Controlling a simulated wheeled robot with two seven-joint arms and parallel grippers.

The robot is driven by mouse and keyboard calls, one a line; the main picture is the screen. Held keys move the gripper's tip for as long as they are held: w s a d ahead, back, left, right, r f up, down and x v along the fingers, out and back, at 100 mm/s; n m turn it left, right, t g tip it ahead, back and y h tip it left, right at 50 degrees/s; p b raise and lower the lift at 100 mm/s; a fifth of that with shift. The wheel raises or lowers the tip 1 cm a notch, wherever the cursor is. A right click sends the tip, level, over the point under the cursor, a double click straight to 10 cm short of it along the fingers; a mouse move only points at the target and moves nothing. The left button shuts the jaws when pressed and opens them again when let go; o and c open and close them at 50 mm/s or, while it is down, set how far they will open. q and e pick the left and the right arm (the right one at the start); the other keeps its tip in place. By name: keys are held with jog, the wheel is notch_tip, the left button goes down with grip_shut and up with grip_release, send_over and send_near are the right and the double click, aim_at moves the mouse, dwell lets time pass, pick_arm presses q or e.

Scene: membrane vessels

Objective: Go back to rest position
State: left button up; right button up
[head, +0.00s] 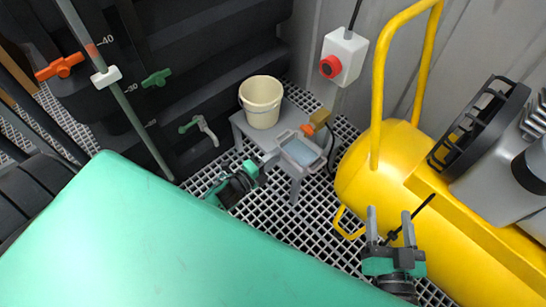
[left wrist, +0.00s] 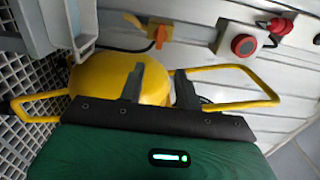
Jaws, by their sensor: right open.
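My left gripper (head: 272,160) reaches in beside the small grey table, at the near left of the shallow grey tray (head: 301,153). In the left wrist view its two fingers (left wrist: 158,88) stand apart with nothing between them. I cannot tell from the head view whether it touches the table edge. My right gripper (head: 390,225) is open and empty, its fingers pointing up the picture, in front of the yellow tank (head: 380,165). No object is held by either gripper.
A cream bucket (head: 262,103) stands on the grey table (head: 240,122). A red-button box (head: 343,56) hangs on the wall. The yellow tank with its handle (head: 379,90) and a grey motor (head: 500,180) fills the right. White grating floor (head: 290,217) shows between table and tank.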

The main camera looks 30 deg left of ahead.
dwell(0.3)
